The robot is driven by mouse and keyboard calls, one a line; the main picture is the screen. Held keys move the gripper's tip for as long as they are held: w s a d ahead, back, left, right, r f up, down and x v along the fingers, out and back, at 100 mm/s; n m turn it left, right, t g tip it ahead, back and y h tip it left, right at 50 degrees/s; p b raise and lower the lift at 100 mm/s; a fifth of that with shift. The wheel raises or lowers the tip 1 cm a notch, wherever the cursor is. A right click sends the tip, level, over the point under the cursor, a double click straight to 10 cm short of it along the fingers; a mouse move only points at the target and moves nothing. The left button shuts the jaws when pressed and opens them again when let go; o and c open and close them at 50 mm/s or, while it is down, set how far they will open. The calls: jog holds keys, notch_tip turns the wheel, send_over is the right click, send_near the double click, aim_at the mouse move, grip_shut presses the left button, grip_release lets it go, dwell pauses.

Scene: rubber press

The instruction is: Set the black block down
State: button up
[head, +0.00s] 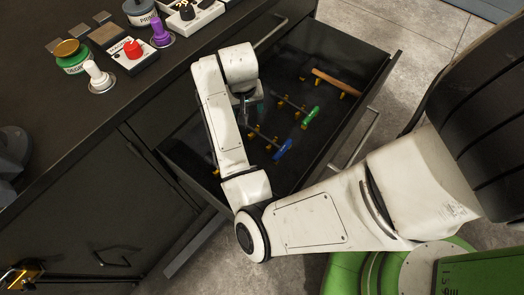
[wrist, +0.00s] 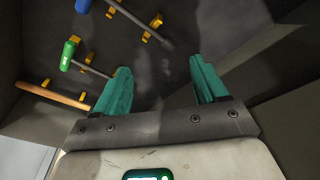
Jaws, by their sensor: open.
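My gripper (head: 248,100) is inside the open black drawer (head: 188,152), near its left side in the head view and partly hidden by my arm. In the wrist view my gripper (wrist: 159,66) shows two teal fingers spread apart with nothing held between them. Dark drawer surface shows beyond the fingers. I cannot make out the black block in either view; dark surfaces and my arm could hide it.
The drawer holds a blue-handled tool (head: 284,149), a green-handled tool (head: 310,118) and a wooden-handled tool (head: 337,82) on yellow holders. The dark counter (head: 60,130) carries a red button (head: 133,49), a purple knob (head: 160,33) and other controls.

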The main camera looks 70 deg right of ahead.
jog(key=s+d+r+n+h, duration=0.1)
jog(key=d+r+n+h, duration=0.1)
jog(key=d+r, duration=0.2)
jog(key=s+a+f+n+y, duration=0.1)
jog(key=s+a+f+n, duration=0.1)
jog(key=a, duration=0.5)
jog(key=s+a+f+n+y, duration=0.1)
jog(key=s+a+f+n, duration=0.2)
jog(key=s+a, duration=0.3)
jog(key=s+a+f+n+y, duration=0.1)
jog(key=s+a+f+n, duration=0.1)
jog(key=s+a, duration=0.3)
jog(key=a+n, duration=0.1)
jog(key=a, duration=0.2)
jog(key=shift+a+f+n+y, duration=0.2)
jog(key=shift+f+n+y, duration=0.1)
jog(key=shift+n+y, duration=0.1)
